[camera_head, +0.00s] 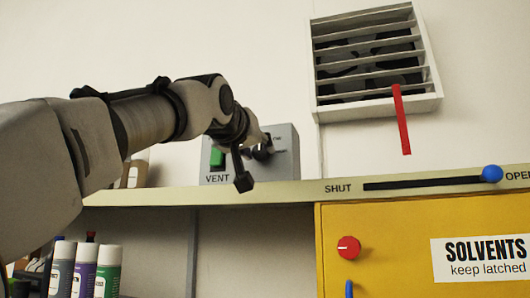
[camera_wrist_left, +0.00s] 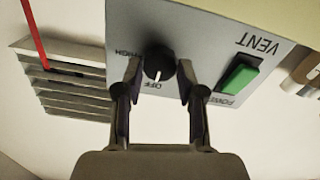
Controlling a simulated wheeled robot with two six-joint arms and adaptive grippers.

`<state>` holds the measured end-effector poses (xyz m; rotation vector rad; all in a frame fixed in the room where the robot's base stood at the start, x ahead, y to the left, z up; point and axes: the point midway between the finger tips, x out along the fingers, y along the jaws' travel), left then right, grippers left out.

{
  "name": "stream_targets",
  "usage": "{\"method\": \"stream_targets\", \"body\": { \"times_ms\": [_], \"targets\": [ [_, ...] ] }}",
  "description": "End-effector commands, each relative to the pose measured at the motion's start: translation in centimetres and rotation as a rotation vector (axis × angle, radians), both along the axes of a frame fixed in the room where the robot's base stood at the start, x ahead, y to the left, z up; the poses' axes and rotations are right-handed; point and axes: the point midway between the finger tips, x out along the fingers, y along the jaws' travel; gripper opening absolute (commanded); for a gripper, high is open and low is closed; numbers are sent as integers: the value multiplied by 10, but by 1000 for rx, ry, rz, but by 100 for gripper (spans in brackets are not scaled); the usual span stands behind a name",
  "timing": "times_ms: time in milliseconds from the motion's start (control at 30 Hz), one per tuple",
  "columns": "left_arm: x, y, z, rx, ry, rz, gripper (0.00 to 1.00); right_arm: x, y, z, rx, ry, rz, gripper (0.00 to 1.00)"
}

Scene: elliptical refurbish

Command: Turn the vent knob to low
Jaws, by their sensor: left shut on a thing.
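The vent control box (camera_head: 285,168) is grey and fixed to the wall above the shelf, with a green power switch (camera_head: 217,157) and a black knob (camera_head: 263,153). My left gripper (camera_head: 254,158) is at the knob, and its arm partly hides the box. In the left wrist view the box appears upside down, and the left gripper's fingers (camera_wrist_left: 162,68) stand on both sides of the knob (camera_wrist_left: 161,62), shut on it. The knob's white pointer faces the OFF label; HIGH is to the left of it. The low label is not readable. The right gripper is not in view.
A louvred vent (camera_head: 375,60) with a red strip (camera_head: 402,120) hangs upper right. A shelf edge (camera_head: 290,192) runs below the box, with a blue-knobbed slider (camera_head: 491,173). A yellow solvents cabinet (camera_head: 390,225) stands beneath. Several bottles (camera_head: 85,265) are lower left.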

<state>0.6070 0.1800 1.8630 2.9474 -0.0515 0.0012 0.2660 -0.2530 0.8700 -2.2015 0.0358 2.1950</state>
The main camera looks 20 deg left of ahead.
Motion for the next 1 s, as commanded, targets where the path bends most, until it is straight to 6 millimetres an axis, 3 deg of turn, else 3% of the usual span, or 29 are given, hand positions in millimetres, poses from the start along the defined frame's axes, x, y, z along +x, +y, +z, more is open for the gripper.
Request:
{"method": "stream_targets", "body": {
  "times_ms": [367,1000],
  "targets": [
    [1,0,-1,120,-3,1,4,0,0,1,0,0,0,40],
    [1,1,0,623,-20,3,4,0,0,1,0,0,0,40]
  ]
}}
